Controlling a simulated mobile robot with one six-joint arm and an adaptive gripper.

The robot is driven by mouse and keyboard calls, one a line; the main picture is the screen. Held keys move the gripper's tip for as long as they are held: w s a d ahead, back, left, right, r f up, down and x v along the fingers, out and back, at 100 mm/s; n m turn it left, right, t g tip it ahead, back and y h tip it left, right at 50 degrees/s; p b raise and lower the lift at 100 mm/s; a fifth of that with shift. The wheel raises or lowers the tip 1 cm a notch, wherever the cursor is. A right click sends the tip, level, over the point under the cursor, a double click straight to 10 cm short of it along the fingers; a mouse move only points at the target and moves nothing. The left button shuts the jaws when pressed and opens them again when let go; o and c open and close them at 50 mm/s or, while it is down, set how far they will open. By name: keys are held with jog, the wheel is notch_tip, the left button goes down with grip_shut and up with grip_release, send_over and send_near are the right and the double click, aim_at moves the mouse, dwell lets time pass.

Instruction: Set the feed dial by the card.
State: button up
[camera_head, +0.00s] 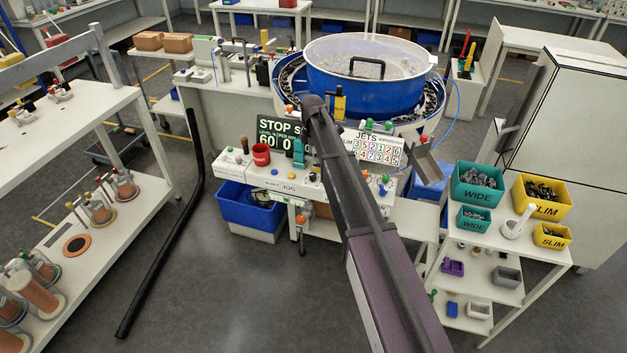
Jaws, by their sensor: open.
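A white control console (290,185) stands in front of the blue bowl (365,85). Its dark display (282,136) reads "STOP S…" with "60" and "0" below; my arm covers part of it. A small yellow card (340,105), seemingly reading "SLIM", is at the bowl's front. A red round part (261,154) and a teal upright part (299,152) are on the console. I cannot tell which control is the feed dial. My arm reaches over the console; its gripper does not show.
Green "WIDE" bins (478,186) and yellow "SLIM" bins (541,196) hold parts on the right shelf. A blue bin (250,207) sits under the console. A black bent tube (165,255) crosses the left side. The floor in front is clear.

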aim_at(313, 174)
jog(key=shift+f+b, duration=4.75)
jog(key=shift+f, duration=0.3)
grip_shut()
